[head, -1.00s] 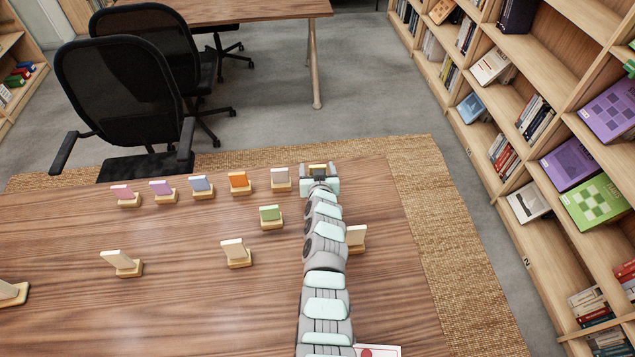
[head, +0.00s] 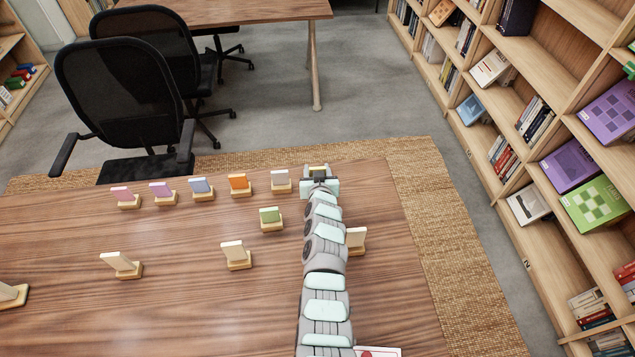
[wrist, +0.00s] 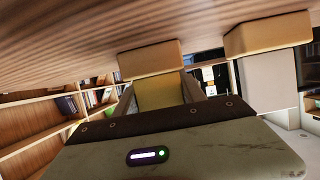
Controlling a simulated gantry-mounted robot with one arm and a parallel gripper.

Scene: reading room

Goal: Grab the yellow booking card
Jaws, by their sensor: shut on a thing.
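The yellow booking card (head: 318,169) is at the far edge of the table, at the right end of the back row, mostly hidden by my gripper (head: 319,174) in the head view. In the wrist view, which looks upside down, the yellow card (wrist: 158,92) stands in its wooden base (wrist: 150,59). The fingers of my gripper (wrist: 158,100) are on either side of the card and shut on it. The base appears to be against the tabletop.
A grey-white card (head: 280,179) stands just left of my gripper, with orange (head: 239,182), blue, purple and pink cards further left. A green card (head: 270,215) and a cream card (head: 355,238) stand nearer. Bookshelves (head: 545,190) line the right side.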

